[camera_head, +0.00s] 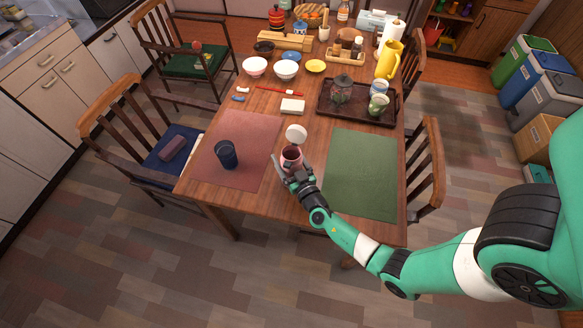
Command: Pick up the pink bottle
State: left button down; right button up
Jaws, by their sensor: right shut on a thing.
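The pink bottle (291,155) stands on the table between the red-brown placemat and the green placemat. Its top looks open, and a round white lid (296,134) shows just behind it. My right gripper (289,170) is shut on the bottle from the front side, and its fingers hide the lower part. I cannot tell whether the bottle is lifted off the table. My left gripper is not in view.
A dark blue cup (226,154) stands on the red-brown placemat (257,135). The green placemat (361,180) is bare. A dark tray (334,112) holds a glass jar and cups. Bowls (286,69) stand farther back. Chairs surround the table.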

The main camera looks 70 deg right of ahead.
aim_at(288, 153)
grip_shut()
jog(key=shift+r, duration=0.2)
jog(key=shift+r+p, duration=0.55)
jog(key=shift+r, duration=0.15)
jog(key=shift+r+p, duration=0.6)
jog(key=shift+r, duration=0.3)
jog(key=s+r+p, duration=0.1)
jog(key=s+a+r+p, duration=0.1)
jog(key=s+r, duration=0.1)
jog(key=s+r+p, duration=0.1)
jog(key=r, duration=0.1)
jog(key=shift+s+a+r, duration=0.2)
jog(key=shift+a, duration=0.2)
jog(key=s+a+r, duration=0.3)
jog(key=s+r, duration=0.1)
jog(key=s, duration=0.4)
jog(key=shift+s+a, duration=0.25)
